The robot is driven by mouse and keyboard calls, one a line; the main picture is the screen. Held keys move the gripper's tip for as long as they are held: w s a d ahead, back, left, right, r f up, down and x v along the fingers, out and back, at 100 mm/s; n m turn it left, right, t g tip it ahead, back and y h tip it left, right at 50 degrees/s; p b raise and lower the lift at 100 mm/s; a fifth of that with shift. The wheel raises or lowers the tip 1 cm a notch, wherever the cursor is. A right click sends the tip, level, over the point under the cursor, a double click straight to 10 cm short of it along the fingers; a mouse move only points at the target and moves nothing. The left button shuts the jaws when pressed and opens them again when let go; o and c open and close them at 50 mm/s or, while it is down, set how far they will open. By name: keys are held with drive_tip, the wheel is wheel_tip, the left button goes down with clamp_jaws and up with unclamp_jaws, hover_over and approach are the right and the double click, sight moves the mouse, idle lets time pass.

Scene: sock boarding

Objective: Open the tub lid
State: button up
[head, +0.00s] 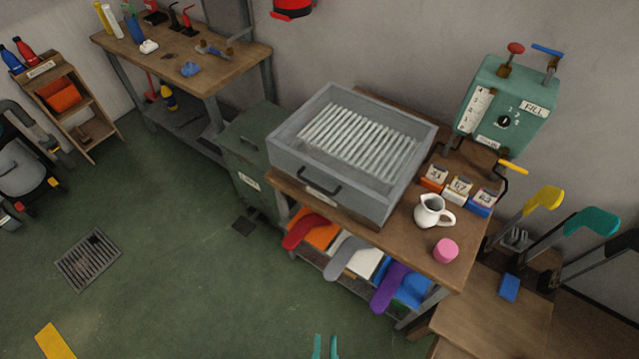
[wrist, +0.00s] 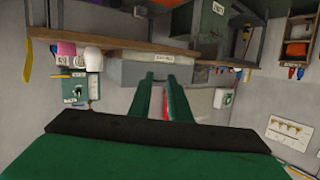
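The tub (head: 290,158) is a grey rectangular box on the wooden bench, with pale ribbed slats showing inside its top. A dark bar handle (head: 320,188) is at its front edge, above a small label. I cannot tell whether a see-through lid covers the slats. In the wrist view, which looks upside down, the tub (wrist: 135,72) is a grey block beyond the fingers. My gripper (head: 326,347) shows as two teal fingertips at the bottom edge of the head view, well apart from the tub. In the wrist view my gripper (wrist: 166,80) has a gap between its fingers and holds nothing visible.
A white jug (head: 430,211), a pink cylinder (head: 445,250) and numbered blocks (head: 459,187) stand right of the tub. A green dial box (head: 507,105) is behind them. Coloured sock shapes (head: 390,287) stick out from the shelf below.

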drive_tip(key=w+d+f+m+g, duration=0.1)
drive_tip(key=w+d+f+m, duration=0.3)
drive_tip(key=w+f+m, duration=0.3)
drive_tip(key=m+g+y, duration=0.2)
drive_tip(key=m+y, duration=0.7)
drive_tip(key=y, duration=0.1)
approach(315, 187)
drive_tip(key=x, duration=1.1)
drive_tip(key=shift+w+a, duration=0.25)
drive_tip(key=shift+a, duration=0.05)
drive_tip(key=shift+c, duration=0.7)
clamp_jaws()
